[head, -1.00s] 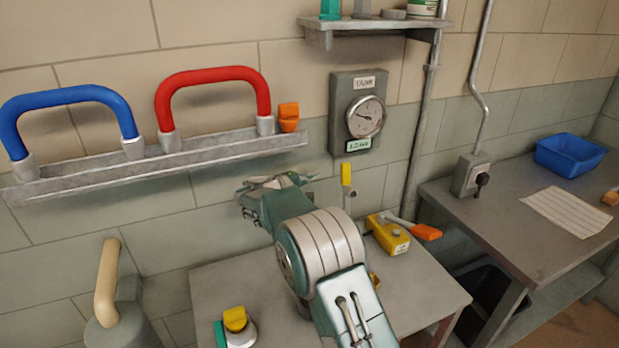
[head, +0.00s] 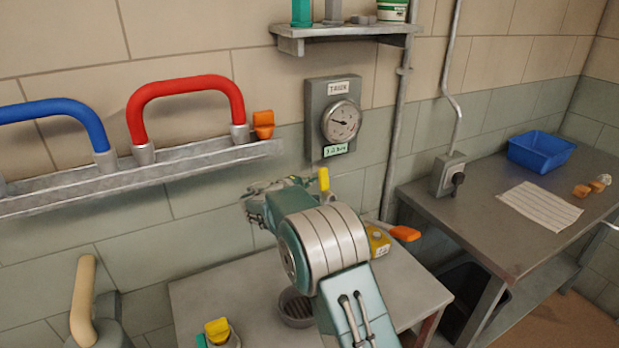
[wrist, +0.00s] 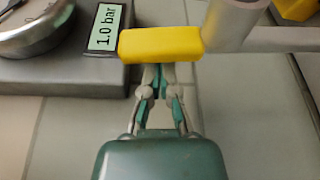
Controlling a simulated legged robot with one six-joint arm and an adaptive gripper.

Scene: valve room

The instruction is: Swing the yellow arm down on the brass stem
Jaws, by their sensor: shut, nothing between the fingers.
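The yellow arm (head: 324,179) stands upright below the gauge in the head view. In the wrist view its yellow grip (wrist: 160,43) lies across the picture, joined to a grey rod at its right end. My gripper (wrist: 158,74) is shut and empty, with its fingertips right at the edge of the yellow grip. I cannot tell whether they touch it. The brass stem cannot be made out; my arm covers the area below the yellow grip.
The gauge box (head: 317,95) is on the wall above. A yellow block (head: 380,243) with an orange-ended lever (head: 405,233) stands on the grey table (head: 235,290), near a dark round dish (head: 296,309). A red handle (head: 187,84) is on the wall rail at left.

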